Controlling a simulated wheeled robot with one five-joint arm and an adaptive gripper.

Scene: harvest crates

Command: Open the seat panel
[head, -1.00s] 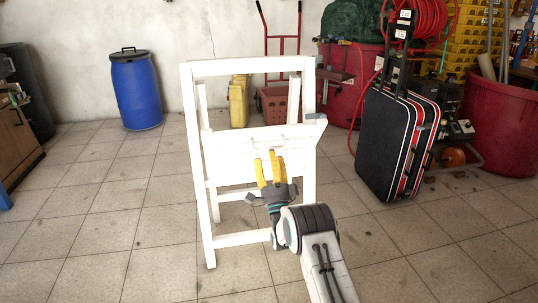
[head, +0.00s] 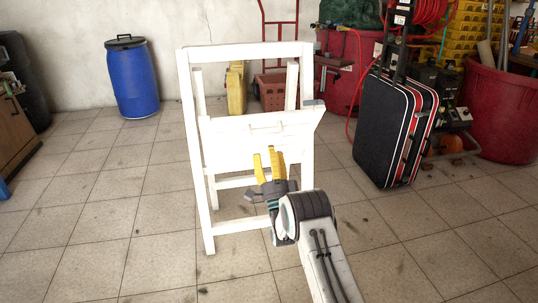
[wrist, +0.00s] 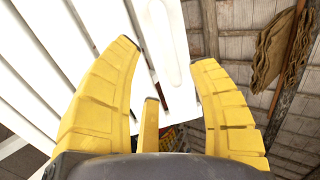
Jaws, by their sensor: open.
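A white wooden folding chair frame (head: 186,110) stands upright in the middle of the head view. Its white seat panel (head: 228,145) hangs across the frame, tilted, with a narrow raised bar (head: 266,128) near its upper part. My gripper (head: 268,152) has yellow fingers, open and empty, pointing up in front of the panel's lower middle. In the wrist view, my gripper (wrist: 163,62) is spread below white slats (wrist: 75,60) and a long rounded white piece (wrist: 158,40). I cannot tell whether any finger touches the panel.
A black and red suitcase (head: 385,135) stands right of the chair. A blue barrel (head: 133,82) is at the back left, and a red crate (head: 271,92) and yellow containers (head: 236,88) are behind the chair. The tiled floor (head: 110,220) at left is clear.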

